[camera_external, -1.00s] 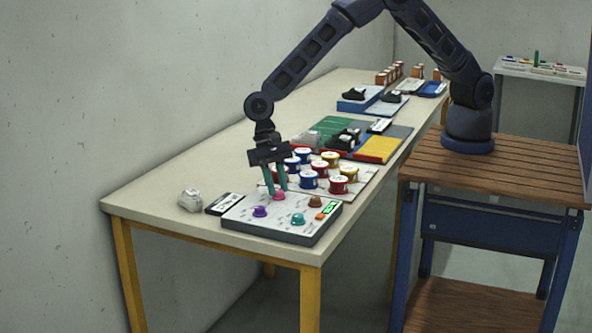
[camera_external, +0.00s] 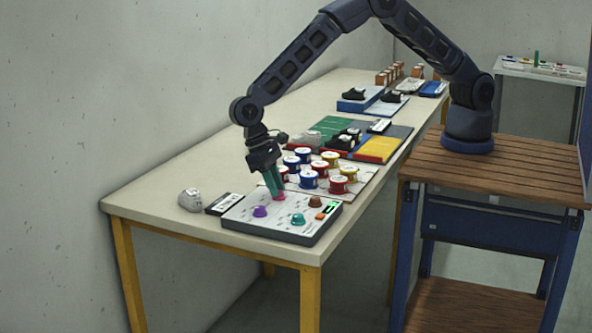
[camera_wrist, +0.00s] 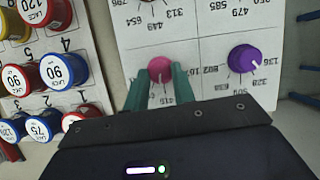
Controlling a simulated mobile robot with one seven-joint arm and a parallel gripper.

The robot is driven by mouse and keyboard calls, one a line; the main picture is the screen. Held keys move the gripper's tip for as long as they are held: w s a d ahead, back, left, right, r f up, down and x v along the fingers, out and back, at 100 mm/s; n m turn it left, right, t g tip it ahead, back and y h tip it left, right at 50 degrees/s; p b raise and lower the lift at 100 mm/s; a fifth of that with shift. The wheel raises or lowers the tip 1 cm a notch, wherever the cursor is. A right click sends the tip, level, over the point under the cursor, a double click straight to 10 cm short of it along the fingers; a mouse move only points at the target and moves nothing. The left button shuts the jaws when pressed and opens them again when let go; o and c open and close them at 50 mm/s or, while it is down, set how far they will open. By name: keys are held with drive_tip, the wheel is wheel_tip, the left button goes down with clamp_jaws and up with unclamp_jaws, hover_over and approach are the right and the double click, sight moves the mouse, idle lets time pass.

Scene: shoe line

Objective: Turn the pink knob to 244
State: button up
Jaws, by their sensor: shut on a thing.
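The control panel (camera_external: 256,223) is a pale sloped box on the near end of the table, with several knobs and a green display (camera_external: 331,208). The pink knob (camera_wrist: 160,66) sits between my fingertips in the wrist view; in the external view the pink knob (camera_external: 280,197) is partly covered by them. My gripper (camera_external: 276,191) points down with teal fingers. In the wrist view my gripper (camera_wrist: 160,76) is shut on the pink knob. The knob's pointer and the number it faces are hard to make out; 415 and 161 are printed nearby.
A purple knob (camera_wrist: 246,58) stands right of the pink one in the wrist view. A teal knob (camera_external: 298,219), a brown knob (camera_external: 316,201) and an orange button (camera_external: 320,216) share the panel. Several numbered spools (camera_external: 338,184) stand close behind. A grey lump (camera_external: 190,199) lies left.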

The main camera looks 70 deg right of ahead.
drive_tip(key=n+h, duration=0.1)
drive_tip(key=n, duration=0.3)
drive_tip(key=shift+a+n+h, duration=0.2)
drive_tip(key=shift+n+h, duration=0.1)
drive_tip(key=shift+h, duration=0.1)
drive_tip(key=shift+s+a+n+t+h, duration=0.1)
drive_tip(key=shift+n+t+h, duration=0.3)
drive_tip(key=shift+n, duration=0.75)
drive_tip(key=shift+s+a+n+t+h, duration=0.1)
drive_tip(key=shift+n+t+h, duration=0.3)
drive_tip(key=shift+n, duration=0.75)
drive_tip(key=o, duration=1)
drive_tip(key=shift+r, duration=0.1)
drive_tip(key=v, duration=1)
drive_tip(key=shift+w+r, duration=0.1)
drive_tip(key=shift+r, duration=0.2)
